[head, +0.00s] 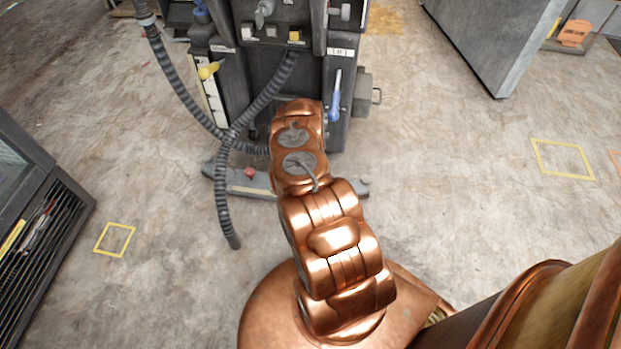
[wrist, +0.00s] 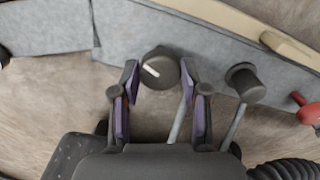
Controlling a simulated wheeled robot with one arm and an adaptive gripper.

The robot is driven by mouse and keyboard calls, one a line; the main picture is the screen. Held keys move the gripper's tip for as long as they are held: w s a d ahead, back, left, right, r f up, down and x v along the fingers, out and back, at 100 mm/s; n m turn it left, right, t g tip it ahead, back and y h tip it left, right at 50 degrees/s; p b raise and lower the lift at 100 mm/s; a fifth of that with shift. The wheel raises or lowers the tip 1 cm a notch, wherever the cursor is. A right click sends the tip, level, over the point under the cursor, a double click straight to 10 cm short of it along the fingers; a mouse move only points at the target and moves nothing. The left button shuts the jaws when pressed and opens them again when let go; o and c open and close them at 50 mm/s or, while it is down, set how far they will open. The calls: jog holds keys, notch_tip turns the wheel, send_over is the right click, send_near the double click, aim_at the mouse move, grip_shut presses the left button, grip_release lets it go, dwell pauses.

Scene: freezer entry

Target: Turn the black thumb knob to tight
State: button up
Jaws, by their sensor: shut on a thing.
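The black thumb knob (wrist: 163,62) is round with a white pointer mark on its left part, in the wrist view. It sits at a grey strip (wrist: 135,30). My gripper (wrist: 160,78) has a purple-padded finger on each side of the knob and is shut on it. No tight marking is readable in the wrist view. In the head view my arm covers the gripper and the knob.
A second black knob (wrist: 243,80) on a grey stem stands right of my gripper, with a red part (wrist: 305,108) farther right. In the head view, a dark machine (head: 265,75) with ribbed hoses (head: 226,190) stands ahead. Open floor (head: 440,190) lies to the right.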

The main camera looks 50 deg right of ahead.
jog(key=m, duration=1.3)
jog(key=shift+d+b, duration=0.1)
jog(key=shift+b, duration=0.2)
dwell(0.3)
jog(key=o, duration=1.1)
jog(key=shift+o, duration=0.2)
jog(key=shift+w+r, duration=0.1)
jog(key=shift+r, duration=0.45)
notch_tip(320, 180, up, 11)
